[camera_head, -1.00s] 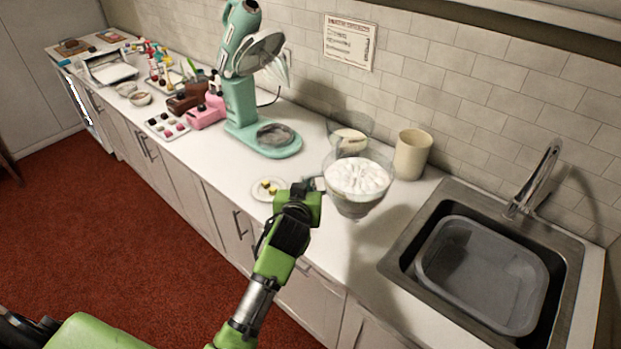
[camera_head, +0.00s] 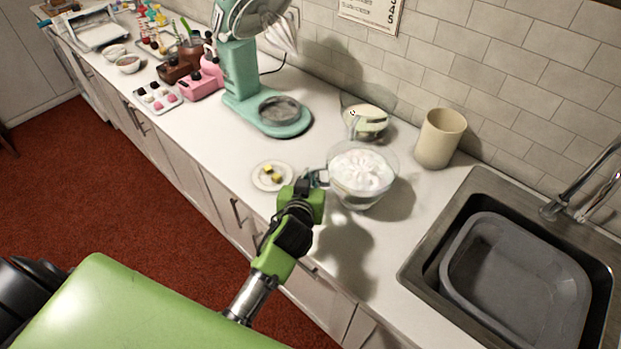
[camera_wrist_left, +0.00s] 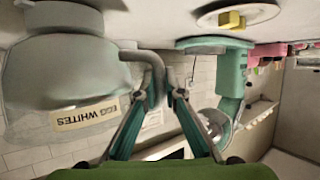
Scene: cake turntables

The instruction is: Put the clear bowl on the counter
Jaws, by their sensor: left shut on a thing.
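The clear bowl (camera_head: 345,197) holds white, foamy contents and is upright over the counter (camera_head: 330,240), left of the sink. My left gripper (camera_head: 318,181) is at its left side, shut on its handle. In the left wrist view, which is upside down, the bowl (camera_wrist_left: 60,70) bears an "EGG WHITES" label, and the gripper (camera_wrist_left: 163,88) closes on the curved handle (camera_wrist_left: 148,58). There the bowl's base is at or very close to the counter; I cannot tell if it touches. My right gripper is not in view.
A small plate (camera_head: 258,182) with yellow pieces lies left of the bowl. Another clear bowl (camera_head: 378,128) and a cream canister (camera_head: 440,138) stand behind. The teal mixer (camera_head: 238,75) is at the back left. The sink (camera_head: 420,262) holds a grey tub (camera_head: 515,275). Counter in front is bare.

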